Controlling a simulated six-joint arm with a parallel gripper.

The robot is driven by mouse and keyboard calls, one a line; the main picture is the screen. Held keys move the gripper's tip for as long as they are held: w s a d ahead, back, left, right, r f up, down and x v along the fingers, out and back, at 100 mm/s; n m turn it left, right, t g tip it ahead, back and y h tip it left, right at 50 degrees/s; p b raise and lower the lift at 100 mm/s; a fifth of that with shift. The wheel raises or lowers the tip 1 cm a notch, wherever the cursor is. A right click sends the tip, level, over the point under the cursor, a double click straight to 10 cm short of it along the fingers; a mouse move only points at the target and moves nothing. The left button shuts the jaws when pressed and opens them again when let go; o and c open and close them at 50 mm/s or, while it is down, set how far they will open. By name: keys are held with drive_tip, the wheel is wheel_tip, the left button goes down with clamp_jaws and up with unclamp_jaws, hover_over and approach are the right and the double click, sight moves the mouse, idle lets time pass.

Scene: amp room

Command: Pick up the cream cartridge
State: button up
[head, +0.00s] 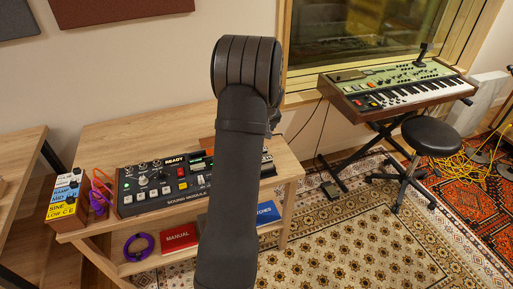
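I cannot make out a cream cartridge for certain. At the left end of the wooden desk (120,139) stands a small block (66,196) with blue, white and yellow labelled bands, some reading SINE, MID and LOW. A black sound module (160,200) with a READY display, buttons and knobs sits beside it on the desk. My dark arm rises across the middle of the head view and hides the module's right part and some of the desk. My gripper is not in view.
A purple cable coil (139,247), red manual (180,238) and blue book (267,214) lie on the shelf below. Right are a keyboard synth (395,85) on a stand and a black stool (432,136).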

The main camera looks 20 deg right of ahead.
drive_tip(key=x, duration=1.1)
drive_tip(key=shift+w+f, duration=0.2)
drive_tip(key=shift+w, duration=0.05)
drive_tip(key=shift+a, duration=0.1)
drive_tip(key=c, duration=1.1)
